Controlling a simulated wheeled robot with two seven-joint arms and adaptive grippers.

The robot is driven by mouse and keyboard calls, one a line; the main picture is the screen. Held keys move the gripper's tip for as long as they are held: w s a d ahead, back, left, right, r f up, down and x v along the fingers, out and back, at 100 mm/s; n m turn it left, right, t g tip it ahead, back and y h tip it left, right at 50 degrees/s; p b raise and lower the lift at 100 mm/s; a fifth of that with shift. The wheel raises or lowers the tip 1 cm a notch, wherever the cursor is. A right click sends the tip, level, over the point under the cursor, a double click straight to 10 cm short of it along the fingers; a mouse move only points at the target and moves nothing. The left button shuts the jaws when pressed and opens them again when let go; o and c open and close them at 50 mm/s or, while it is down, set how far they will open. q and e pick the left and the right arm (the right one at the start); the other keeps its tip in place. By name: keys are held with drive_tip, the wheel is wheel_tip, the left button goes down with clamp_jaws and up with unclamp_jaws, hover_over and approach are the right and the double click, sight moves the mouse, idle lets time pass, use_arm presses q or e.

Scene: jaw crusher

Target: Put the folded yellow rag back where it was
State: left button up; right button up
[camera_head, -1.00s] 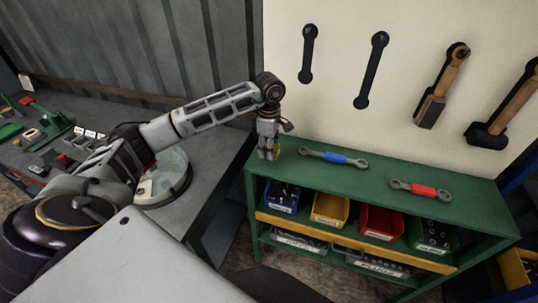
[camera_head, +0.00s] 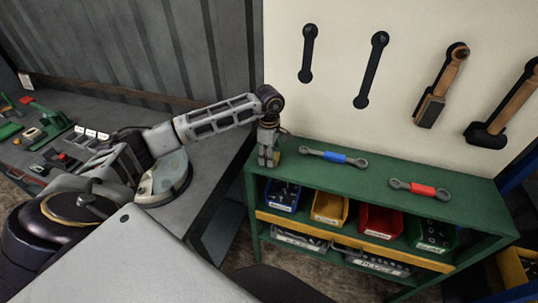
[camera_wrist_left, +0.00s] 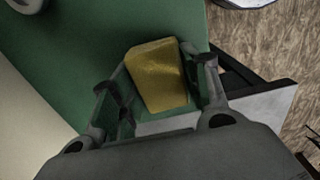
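The folded yellow rag (camera_wrist_left: 160,76) lies at the left end of the green shelf top (camera_wrist_left: 75,60), as the left wrist view shows. My left gripper (camera_wrist_left: 160,92) is pointed down over it. Its two fingers stand apart on either side of the rag, with a gap on the left; the right finger is close to the rag, and I cannot tell if it touches. My right gripper is not in view.
A blue-handled wrench (camera_head: 334,157) and a red-handled wrench (camera_head: 420,189) lie on the shelf top to the right. Colored bins (camera_head: 330,209) sit below. Tools hang on the pale wall (camera_head: 340,130) behind. A grey workbench (camera_head: 205,170) stands left of the shelf.

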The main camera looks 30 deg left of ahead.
use_arm(q)
drive_tip(key=o, duration=0.3)
drive_tip(key=shift+r, duration=0.2)
wheel_tip(320, 180, up, 10)
drive_tip(key=shift+w+f+b, duration=0.1)
drive_tip(key=shift+b, duration=0.8)
wheel_tip(320, 180, up, 2)
drive_tip(key=shift+r, duration=0.1)
idle(1.0)
